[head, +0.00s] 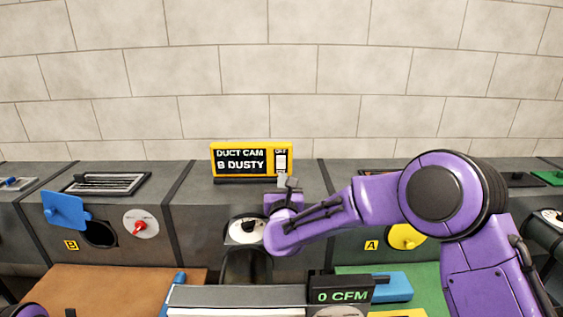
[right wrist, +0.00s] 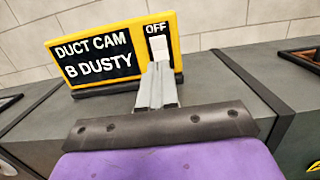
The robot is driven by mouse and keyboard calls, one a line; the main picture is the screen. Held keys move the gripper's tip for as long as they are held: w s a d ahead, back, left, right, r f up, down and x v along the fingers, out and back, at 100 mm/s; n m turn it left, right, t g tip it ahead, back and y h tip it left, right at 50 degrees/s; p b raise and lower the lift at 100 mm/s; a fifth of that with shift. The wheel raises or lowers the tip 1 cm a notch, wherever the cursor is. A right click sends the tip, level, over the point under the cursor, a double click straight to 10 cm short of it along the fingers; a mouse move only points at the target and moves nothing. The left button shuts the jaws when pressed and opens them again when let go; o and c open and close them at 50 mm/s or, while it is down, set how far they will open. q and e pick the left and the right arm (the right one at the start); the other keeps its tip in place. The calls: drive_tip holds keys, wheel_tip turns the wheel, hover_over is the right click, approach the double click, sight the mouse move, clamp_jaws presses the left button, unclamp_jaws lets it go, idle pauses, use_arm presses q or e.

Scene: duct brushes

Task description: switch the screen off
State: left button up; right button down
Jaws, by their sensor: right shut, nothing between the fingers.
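The screen (head: 238,160) is a yellow-framed box with a black face reading "DUCT CAM B DUSTY". It stands upright on the grey duct against the wall and shows large in the right wrist view (right wrist: 98,62). At its right end is a white switch (right wrist: 158,46) under the label "OFF". My right gripper (head: 288,182) is shut and empty, its fingertips (right wrist: 158,68) just in front of and below the switch. The fingers hide the switch's lower part, and I cannot tell whether they touch it. My left gripper is not in view.
Below the screen is a round white dial (head: 243,230). A blue flap (head: 65,211) and a red knob (head: 139,227) are at left by label B. A yellow disc (head: 407,238) is by label A. A "0 CFM" meter (head: 342,296) stands in front.

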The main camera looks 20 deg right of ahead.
sight(282, 158)
drive_tip(key=p+x, duration=0.2)
drive_tip(key=x, duration=0.4)
drive_tip(key=shift+w+r, duration=0.2)
drive_tip(key=shift+w, duration=0.2)
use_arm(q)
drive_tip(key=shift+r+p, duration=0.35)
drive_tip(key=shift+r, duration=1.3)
use_arm(e)
drive_tip(key=shift+w+d, duration=0.25)
drive_tip(key=shift+w, duration=0.4)
drive_tip(key=shift+w+d+r+g+p, duration=0.2)
drive_tip(key=shift+w+r+g+p, duration=0.05)
drive_tip(key=shift+r+g+p, duration=0.3)
drive_tip(key=shift+s+a+f, duration=0.1)
drive_tip(key=shift+s+a+f+b, duration=0.2)
drive_tip(key=shift+a+b, duration=0.15)
drive_tip(key=shift+a, duration=0.05)
use_arm(q)
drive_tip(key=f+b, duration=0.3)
drive_tip(key=b, duration=0.1)
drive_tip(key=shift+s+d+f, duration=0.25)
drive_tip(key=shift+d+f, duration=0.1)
use_arm(e)
drive_tip(key=d+r+v, duration=0.1)
drive_tip(key=r+v, duration=0.1)
drive_tip(key=v, duration=1.1)
drive_tip(key=shift+s+r, duration=0.2)
drive_tip(key=shift+s, duration=0.15)
